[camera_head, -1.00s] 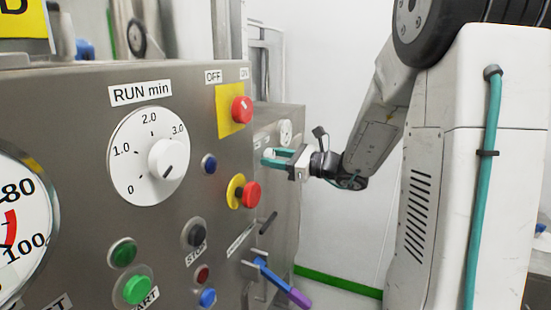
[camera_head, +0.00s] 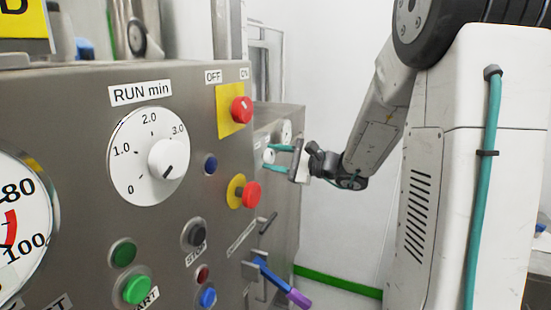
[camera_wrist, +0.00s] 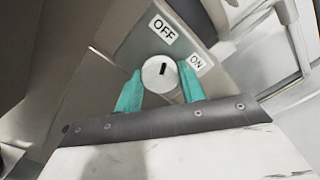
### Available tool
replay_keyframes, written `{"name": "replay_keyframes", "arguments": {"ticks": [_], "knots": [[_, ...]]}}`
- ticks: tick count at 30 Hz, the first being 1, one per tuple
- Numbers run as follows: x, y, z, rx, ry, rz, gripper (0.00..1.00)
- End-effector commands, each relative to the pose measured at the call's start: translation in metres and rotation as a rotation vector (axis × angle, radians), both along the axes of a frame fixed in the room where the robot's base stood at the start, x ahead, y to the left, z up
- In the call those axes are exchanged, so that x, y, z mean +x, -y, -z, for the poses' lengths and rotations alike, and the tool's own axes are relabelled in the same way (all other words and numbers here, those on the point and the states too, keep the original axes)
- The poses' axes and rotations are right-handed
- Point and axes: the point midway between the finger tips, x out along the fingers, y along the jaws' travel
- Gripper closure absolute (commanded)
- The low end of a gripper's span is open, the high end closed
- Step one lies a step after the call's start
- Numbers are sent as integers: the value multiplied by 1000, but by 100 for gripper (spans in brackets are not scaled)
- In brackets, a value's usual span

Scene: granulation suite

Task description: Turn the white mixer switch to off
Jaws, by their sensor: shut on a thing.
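The white mixer switch (camera_wrist: 153,79) is a round knob with a black mark on its face, in the wrist view. The mark points up in that picture, roughly toward the OFF label (camera_wrist: 163,30); the ON label (camera_wrist: 196,63) lies to the right. My gripper (camera_wrist: 161,86) has one teal finger on each side of the knob and is shut on it. In the head view the knob (camera_head: 268,157) shows small between the teal fingers of my gripper (camera_head: 268,158), on the far panel; its mark is too small to read there.
The near steel panel carries a RUN min dial (camera_head: 122,187), a red knob (camera_head: 242,110) on a yellow plate and several buttons. A lever with a purple end (camera_head: 299,298) sticks out below my gripper. Open floor lies to the right of the panels.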

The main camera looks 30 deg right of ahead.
Motion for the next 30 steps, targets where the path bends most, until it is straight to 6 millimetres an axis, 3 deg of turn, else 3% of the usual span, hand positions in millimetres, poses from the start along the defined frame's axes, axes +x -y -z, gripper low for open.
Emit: {"name": "replay_keyframes", "arguments": {"ticks": [19,20,21,30], "knots": [[0,1,0,-42,27,2,83],[0,1,0,-42,27,2,52],[0,1,0,-42,28,1,41],[-1,0,0,-41,27,0,39]]}}
